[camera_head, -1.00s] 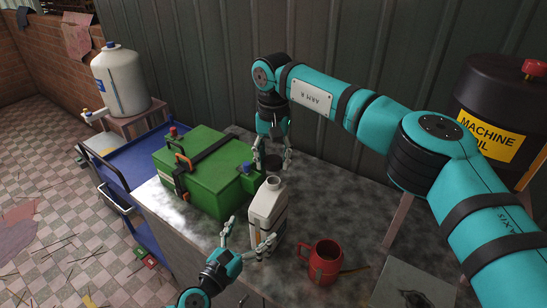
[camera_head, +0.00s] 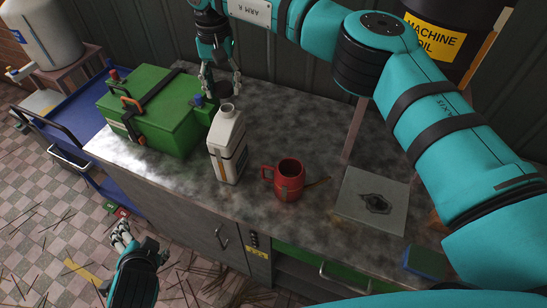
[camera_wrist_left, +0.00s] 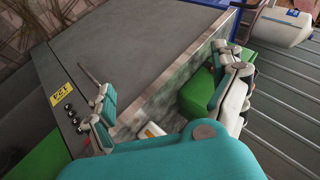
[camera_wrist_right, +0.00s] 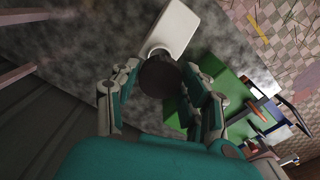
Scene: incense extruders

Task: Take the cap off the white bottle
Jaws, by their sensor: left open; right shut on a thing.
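The white bottle (camera_head: 227,150) stands upright on the worktop, its neck uncovered at the top. It also shows in the right wrist view (camera_wrist_right: 176,27). My right gripper (camera_head: 220,88) is shut on the dark round cap (camera_head: 223,90), held above the worktop behind the bottle and apart from its neck. The cap also shows between the fingers in the right wrist view (camera_wrist_right: 159,76). My left gripper (camera_head: 121,236) is open and empty, out past the worktop's front edge at the lower left, well away from the bottle.
A red mug (camera_head: 290,180) stands right of the bottle. A green box (camera_head: 150,112) is to its left, with a small green container (camera_head: 203,117) near the bottle. A grey plate (camera_head: 372,200) lies at the right. The worktop (camera_head: 310,130) between is largely clear. A blue cart (camera_head: 85,120) stands left.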

